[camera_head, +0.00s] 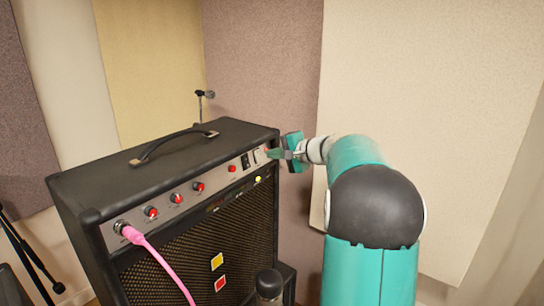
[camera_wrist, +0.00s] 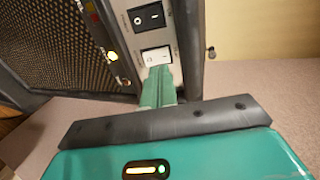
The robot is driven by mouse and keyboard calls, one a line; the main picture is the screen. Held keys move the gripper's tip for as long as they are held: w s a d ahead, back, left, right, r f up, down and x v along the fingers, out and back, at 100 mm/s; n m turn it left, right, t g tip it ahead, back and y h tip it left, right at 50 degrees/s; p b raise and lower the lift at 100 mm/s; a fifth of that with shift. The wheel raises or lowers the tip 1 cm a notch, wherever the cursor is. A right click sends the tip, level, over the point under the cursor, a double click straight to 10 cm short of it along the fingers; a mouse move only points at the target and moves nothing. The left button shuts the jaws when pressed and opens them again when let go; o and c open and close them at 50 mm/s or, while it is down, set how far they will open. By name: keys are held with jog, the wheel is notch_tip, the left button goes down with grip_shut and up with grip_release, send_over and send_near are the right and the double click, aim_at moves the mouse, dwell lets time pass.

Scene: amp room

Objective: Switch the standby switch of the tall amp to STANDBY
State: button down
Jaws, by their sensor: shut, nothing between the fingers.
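A black amp (camera_head: 105,185) with a metal control panel stands at the left in the head view; it is the only whole amp in view. At the panel's right end are a black rocker switch (camera_head: 245,161) and a white rocker switch (camera_head: 257,157). The wrist view shows the black switch (camera_wrist: 148,17) above the white switch (camera_wrist: 157,55); their lettering is too small to read. My gripper (camera_wrist: 158,72) is shut and empty, its teal fingertips at the white switch's lower edge. I cannot tell if they touch it. In the head view my gripper (camera_head: 274,153) is at the panel's right end.
A pink cable (camera_head: 158,257) is plugged into the panel's left end, beside several red-capped knobs. A carry handle (camera_head: 172,145) arches over the amp's top. A small yellow light (camera_head: 258,179) glows below the switches. A black rounded object (camera_head: 269,283) stands low in front. Padded wall panels (camera_head: 262,65) rise behind.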

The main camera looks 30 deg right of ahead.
aim_at(259, 159)
jog(key=v, duration=1)
jog(key=shift+s+d, duration=0.15)
jog(key=shift+d, duration=0.05)
jog(key=shift+s+f, duration=0.25)
jog(key=shift+f, duration=0.35)
jog(key=x, duration=1.4)
jog(key=shift+a, duration=0.1)
